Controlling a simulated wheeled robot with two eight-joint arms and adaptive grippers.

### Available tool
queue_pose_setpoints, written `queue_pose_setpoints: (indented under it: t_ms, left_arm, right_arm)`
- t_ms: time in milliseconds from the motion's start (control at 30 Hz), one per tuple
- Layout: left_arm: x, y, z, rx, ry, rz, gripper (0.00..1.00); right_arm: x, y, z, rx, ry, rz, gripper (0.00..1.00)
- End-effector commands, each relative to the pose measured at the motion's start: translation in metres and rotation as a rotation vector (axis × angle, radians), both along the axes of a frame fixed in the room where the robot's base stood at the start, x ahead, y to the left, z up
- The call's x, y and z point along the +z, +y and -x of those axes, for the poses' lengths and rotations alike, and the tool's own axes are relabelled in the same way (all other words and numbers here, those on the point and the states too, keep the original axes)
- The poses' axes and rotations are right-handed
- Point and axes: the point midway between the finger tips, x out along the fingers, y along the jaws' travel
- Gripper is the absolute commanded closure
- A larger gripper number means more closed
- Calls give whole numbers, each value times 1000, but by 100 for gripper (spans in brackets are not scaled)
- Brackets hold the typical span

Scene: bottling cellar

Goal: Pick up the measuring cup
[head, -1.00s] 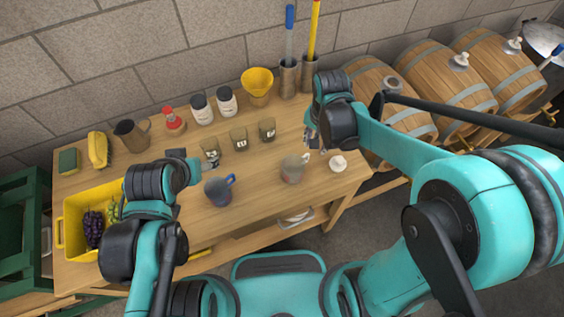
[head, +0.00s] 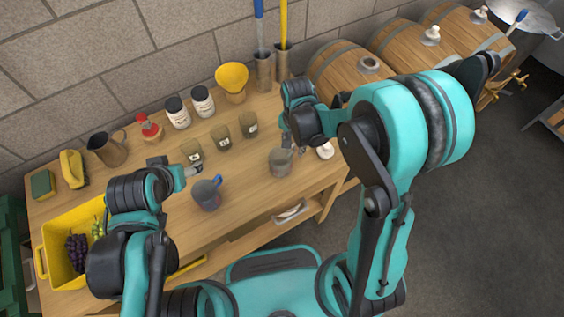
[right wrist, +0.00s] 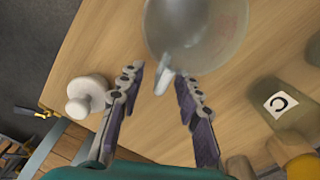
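A cloudy, see-through measuring cup (head: 281,163) stands upright near the front right of the wooden table. In the right wrist view the cup (right wrist: 197,32) is at the top, with its small handle or spout pointing down between the fingertips. My right gripper (head: 289,140) is just behind the cup in the head view. The right wrist view shows the gripper (right wrist: 160,84) open and empty, its fingers apart on either side of that projecting part. My left gripper (head: 182,172) is over the table, behind a dark jug with a blue handle (head: 207,193); its finger opening is unclear.
A white stopper-like piece (head: 325,151) stands right of the cup. Several small labelled cups, one here (head: 248,125), stand behind. A yellow crate (head: 45,262) with grapes is at the left. Barrels (head: 400,50) stand right of the table (head: 245,192).

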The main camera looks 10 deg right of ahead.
Motion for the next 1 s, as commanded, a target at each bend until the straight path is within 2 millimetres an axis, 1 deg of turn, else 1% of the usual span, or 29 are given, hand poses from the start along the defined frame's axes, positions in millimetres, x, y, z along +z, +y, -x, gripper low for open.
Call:
queue_pose_setpoints:
  t_ms: [67, 100, 167, 200, 233, 600, 733, 867, 967, 1000]
  left_arm:
    - [1, 0, 0, 0, 0, 0, 32]
    - [1, 0, 0, 0, 0, 0, 32]
    - [1, 0, 0, 0, 0, 0, 32]
    - [1, 0, 0, 0, 0, 0, 32]
    - [1, 0, 0, 0, 0, 0, 32]
    - [1, 0, 0, 0, 0, 0, 32]
    - [4, 0, 0, 0, 0, 0, 32]
    - [11, 0, 0, 0, 0, 0, 32]
    - [19, 0, 0, 0, 0, 0, 32]
    - [24, 0, 0, 0, 0, 0, 32]
  right_arm:
    - [1, 0, 0, 0, 0, 0, 66]
    - [1, 0, 0, 0, 0, 0, 68]
    - [1, 0, 0, 0, 0, 0, 84]
    - [1, 0, 0, 0, 0, 0, 95]
    - [1, 0, 0, 0, 0, 0, 100]
    - [2, 0, 0, 0, 0, 0, 100]
    - [7, 0, 0, 0, 0, 0, 100]
    - [21, 0, 0, 0, 0, 0, 100]
    - [40, 0, 0, 0, 0, 0, 100]
    - [49, 0, 0, 0, 0, 0, 100]
